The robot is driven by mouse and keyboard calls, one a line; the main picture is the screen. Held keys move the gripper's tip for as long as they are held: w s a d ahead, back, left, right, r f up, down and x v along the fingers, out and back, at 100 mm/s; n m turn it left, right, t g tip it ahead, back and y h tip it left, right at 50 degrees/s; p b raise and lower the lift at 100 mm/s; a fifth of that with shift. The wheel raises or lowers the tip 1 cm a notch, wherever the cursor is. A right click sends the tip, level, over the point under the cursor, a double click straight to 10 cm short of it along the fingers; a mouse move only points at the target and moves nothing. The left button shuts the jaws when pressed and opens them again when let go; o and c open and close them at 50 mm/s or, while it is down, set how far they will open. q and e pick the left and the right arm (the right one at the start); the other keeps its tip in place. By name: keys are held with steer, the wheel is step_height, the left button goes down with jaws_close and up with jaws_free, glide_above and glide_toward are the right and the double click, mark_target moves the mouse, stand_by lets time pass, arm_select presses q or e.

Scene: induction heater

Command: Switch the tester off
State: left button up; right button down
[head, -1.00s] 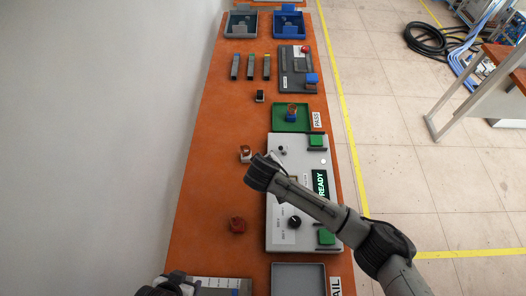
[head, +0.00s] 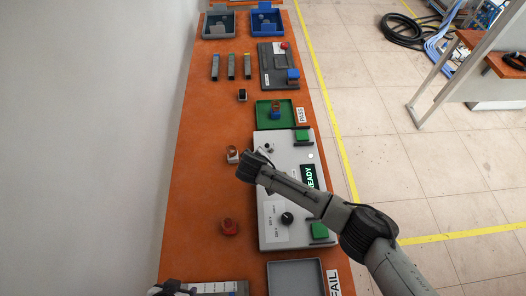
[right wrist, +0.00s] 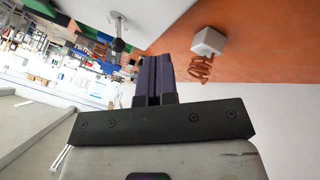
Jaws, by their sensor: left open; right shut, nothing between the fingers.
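The tester (head: 267,232) is a pale grey panel at the middle right of the bench in the head view. My left gripper (head: 173,288) is open, cut off at the bottom edge.
A copper coil on a white block (right wrist: 208,41) stands left of the tester, close to my right gripper. A red-brown round part (head: 228,227) lies lower left. The green PASS tray (head: 262,104) is behind, the grey FAIL tray (head: 296,282) in front.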

mark_target(269, 148)
steer(key=b+x, duration=0.1)
steer(key=x, duration=0.3)
steer(key=shift+w+d+r, duration=0.2)
steer(key=shift+w+d, duration=0.35)
steer(key=shift+w+d+r, duration=0.2)
steer(key=shift+w+d, duration=0.5)
steer(key=shift+w, duration=0.05)
